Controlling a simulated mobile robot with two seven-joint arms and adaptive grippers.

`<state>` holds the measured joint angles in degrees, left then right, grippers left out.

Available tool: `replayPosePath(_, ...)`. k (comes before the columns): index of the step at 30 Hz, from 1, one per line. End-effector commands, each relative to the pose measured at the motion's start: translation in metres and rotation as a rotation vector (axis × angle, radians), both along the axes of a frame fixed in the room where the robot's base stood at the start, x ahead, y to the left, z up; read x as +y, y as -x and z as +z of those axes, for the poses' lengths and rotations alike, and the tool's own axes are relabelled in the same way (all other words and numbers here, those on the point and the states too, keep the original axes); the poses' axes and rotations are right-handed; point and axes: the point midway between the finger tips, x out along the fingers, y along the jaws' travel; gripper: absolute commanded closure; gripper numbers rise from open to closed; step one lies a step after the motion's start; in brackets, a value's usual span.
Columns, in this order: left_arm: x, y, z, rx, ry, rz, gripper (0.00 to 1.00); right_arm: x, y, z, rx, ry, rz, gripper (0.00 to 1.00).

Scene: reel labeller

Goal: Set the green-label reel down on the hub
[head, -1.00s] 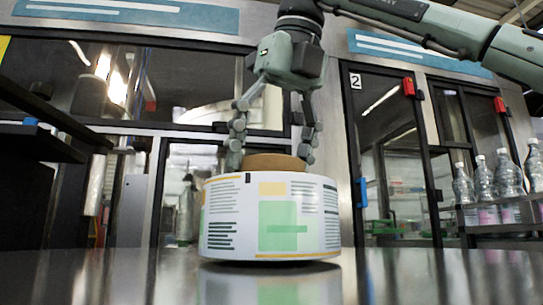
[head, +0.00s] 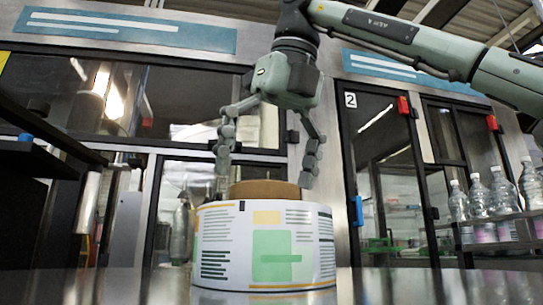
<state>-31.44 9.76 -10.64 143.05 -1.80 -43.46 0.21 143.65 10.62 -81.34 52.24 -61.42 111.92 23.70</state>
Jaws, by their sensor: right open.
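The green-label reel (head: 265,246) is a wide white roll with a green patch, a yellow patch and printed lines. It sits upright on the shiny metal surface in the middle of the head view. A brown cardboard core (head: 265,189) sticks up from its top. My right gripper (head: 264,170) is above the reel, fingers spread wide on either side of the core and apart from it. It is open and holds nothing. My left gripper is not in view. I cannot make out a hub; the reel's underside is hidden.
Clear bottles (head: 478,212) stand on a rack at the right. A dark shelf (head: 40,155) juts in at the left. Glass doors (head: 395,180) with red and blue fittings stand behind. The shiny surface (head: 420,282) right of the reel is clear.

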Motion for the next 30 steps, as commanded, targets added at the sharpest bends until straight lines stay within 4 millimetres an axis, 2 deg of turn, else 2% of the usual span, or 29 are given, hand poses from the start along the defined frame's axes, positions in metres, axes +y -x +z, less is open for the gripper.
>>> replayPosePath(9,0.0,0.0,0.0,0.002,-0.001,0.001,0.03,-0.01,0.017,0.048,-0.011,-0.003,-0.006,0.0)
replayPosePath(11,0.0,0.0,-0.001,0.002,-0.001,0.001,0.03,-0.009,0.016,0.045,0.003,0.005,-0.003,0.0)
replayPosePath(23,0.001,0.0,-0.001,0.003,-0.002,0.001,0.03,-0.014,0.023,0.064,-0.001,-0.001,-0.001,0.0)
replayPosePath(30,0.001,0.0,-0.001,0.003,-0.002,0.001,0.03,-0.014,0.024,0.066,-0.004,-0.003,0.001,0.0)
